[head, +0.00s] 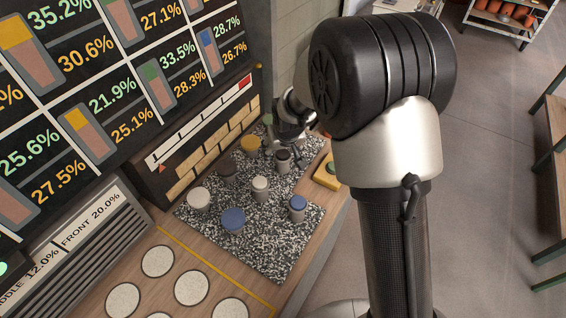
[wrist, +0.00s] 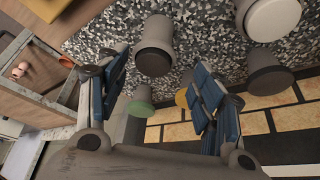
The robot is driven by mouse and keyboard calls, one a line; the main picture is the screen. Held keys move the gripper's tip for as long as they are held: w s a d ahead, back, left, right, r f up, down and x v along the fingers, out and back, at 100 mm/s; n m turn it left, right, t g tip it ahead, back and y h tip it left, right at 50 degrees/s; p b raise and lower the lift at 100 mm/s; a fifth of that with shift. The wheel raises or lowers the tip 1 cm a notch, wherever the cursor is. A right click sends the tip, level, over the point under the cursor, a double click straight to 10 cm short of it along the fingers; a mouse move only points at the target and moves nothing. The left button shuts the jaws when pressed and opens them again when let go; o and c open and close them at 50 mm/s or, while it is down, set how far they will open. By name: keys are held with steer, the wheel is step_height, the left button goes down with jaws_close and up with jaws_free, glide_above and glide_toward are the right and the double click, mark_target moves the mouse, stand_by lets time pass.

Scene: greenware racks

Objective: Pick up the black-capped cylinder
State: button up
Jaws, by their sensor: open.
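Two dark-capped cylinders stand upright on a speckled mat. One (head: 283,159) is just in front of my gripper (head: 286,149) in the head view; in the wrist view this cylinder (wrist: 154,48) lies beyond the gap between my fingers. The other dark-capped cylinder (head: 227,174) stands farther left, near the brick-patterned panel; it shows right of my fingers in the wrist view (wrist: 268,74). I cannot tell which cap is truly black. My gripper (wrist: 160,72) is open and empty, its fingers on either side of the nearer cylinder's line, apart from it.
White-capped (head: 260,186), yellow-capped (head: 250,144) and blue-capped (head: 233,220) cylinders stand close by on the mat (head: 275,245). A green-capped one (wrist: 139,101) shows near my fingers. A yellow box (head: 326,174) sits at the table's right edge. The brick-patterned panel (head: 205,145) borders the left.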

mark_target(281, 154)
steer(key=x, duration=0.3)
steer(key=shift+b, duration=0.3)
steer(key=x, duration=0.1)
steer(key=b+x, duration=0.1)
steer(key=x, duration=0.1)
steer(key=b+x, duration=0.1)
steer(key=x, duration=0.1)
steer(key=shift+w+d+f, duration=0.15)
steer(key=shift+w+d, duration=0.15)
steer(key=shift+d, duration=0.1)
steer(key=shift+c, duration=0.3)
steer(key=c, duration=1.2)
